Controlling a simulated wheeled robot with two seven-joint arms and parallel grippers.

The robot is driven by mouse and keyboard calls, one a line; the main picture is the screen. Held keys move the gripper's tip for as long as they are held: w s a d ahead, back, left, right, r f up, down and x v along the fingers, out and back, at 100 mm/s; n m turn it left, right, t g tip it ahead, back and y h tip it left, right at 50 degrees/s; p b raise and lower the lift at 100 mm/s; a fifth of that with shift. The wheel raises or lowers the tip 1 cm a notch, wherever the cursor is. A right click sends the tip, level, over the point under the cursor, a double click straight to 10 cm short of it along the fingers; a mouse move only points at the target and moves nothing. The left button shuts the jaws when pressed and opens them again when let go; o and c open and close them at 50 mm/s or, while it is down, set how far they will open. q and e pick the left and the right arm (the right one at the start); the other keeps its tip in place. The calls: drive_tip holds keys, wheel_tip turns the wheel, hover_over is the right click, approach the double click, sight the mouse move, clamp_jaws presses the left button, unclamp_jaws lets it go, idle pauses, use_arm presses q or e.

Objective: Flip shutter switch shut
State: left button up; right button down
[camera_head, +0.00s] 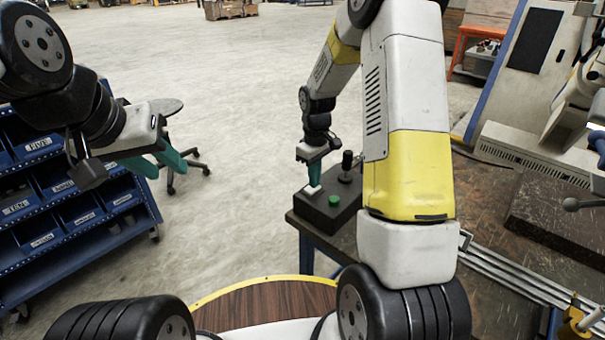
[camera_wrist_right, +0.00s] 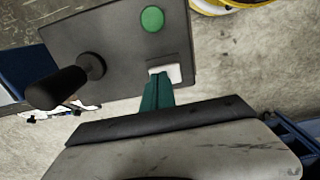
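The dark control box (camera_head: 322,214) sits on the corner of the workbench. The white rocker switch (camera_head: 312,190) is on its top, and it also shows in the right wrist view (camera_wrist_right: 172,72). My right gripper (camera_head: 314,184) is over the box with its green fingers closed together. In the right wrist view the fingertips (camera_wrist_right: 158,75) are at the white switch, overlapping its left part; I cannot tell whether they press on it. Which way the switch is tipped is not clear. My left gripper (camera_head: 165,165) is open and empty in the air at the left.
A green button (camera_head: 334,200) and a black joystick (camera_head: 346,166) stand on the same box, close to my right gripper. The workbench (camera_head: 480,207) carries metal rails and machinery at the right. A blue bin rack (camera_head: 70,205) and a stool stand at the left.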

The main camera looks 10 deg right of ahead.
drive_tip(key=shift+r, duration=3.45)
drive_tip(key=s+a+r+m+t+y, duration=0.1)
drive_tip(key=s+r+m+t, duration=0.2)
drive_tip(key=s+r, duration=0.6)
drive_tip(key=s+a+r+m+t+y, duration=0.1)
drive_tip(key=s+r+m+t, duration=0.2)
drive_tip(key=s+r, duration=0.6)
drive_tip(key=s+m, duration=0.1)
drive_tip(key=s, duration=0.5)
drive_tip(key=shift+s, duration=0.15)
drive_tip(key=shift+a+r, duration=0.1)
